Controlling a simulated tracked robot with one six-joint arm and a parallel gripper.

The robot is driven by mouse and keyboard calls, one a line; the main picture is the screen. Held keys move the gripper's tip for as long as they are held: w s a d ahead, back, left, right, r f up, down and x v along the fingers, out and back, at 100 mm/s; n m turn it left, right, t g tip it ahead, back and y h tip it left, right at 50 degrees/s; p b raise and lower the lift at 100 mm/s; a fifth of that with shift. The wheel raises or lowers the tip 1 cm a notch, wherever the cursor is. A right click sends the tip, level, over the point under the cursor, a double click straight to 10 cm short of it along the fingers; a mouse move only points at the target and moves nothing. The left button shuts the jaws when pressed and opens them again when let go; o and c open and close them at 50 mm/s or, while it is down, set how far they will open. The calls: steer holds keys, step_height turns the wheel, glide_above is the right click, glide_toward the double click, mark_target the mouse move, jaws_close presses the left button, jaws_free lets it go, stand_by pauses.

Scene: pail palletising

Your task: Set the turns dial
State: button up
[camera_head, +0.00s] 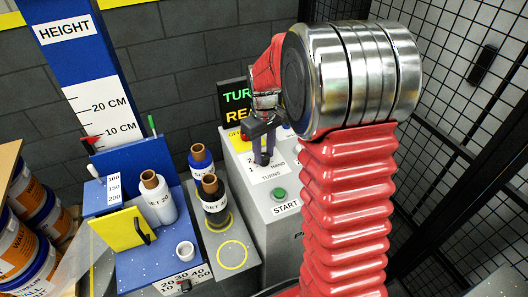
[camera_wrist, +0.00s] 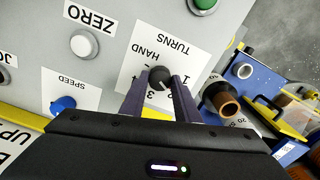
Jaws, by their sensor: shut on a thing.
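The turns dial is a small black knob (camera_wrist: 159,76) on a white label plate (camera_wrist: 150,52) marked TURNS and HAND, with digits around it. The plate also shows in the head view (camera_head: 270,167), on top of a grey control box (camera_head: 285,235). My gripper (camera_wrist: 158,88) has its two dark purple fingers on either side of the knob and is shut on it. In the head view my gripper (camera_head: 264,150) points down at the plate and mostly hides the knob. I cannot read which mark the dial points to.
A green START button (camera_head: 279,193) sits in front of the dial. The wrist view shows a white ZERO button (camera_wrist: 85,44) and a blue SPEED knob (camera_wrist: 63,104). Film rolls (camera_head: 211,200) stand left of the box. A dark display (camera_head: 234,103) stands behind, partly hidden.

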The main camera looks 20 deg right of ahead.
mark_target(264, 156)
steer(key=m, duration=0.6)
steer(key=shift+d, duration=0.1)
steer(key=m, duration=0.5)
steer(key=shift+m, duration=0.4)
steer(key=o, duration=1)
steer(key=shift+o, duration=0.2)
steer(key=shift+r, duration=0.1)
step_height(264, 156, up, 14)
steer(key=shift+f, duration=0.2)
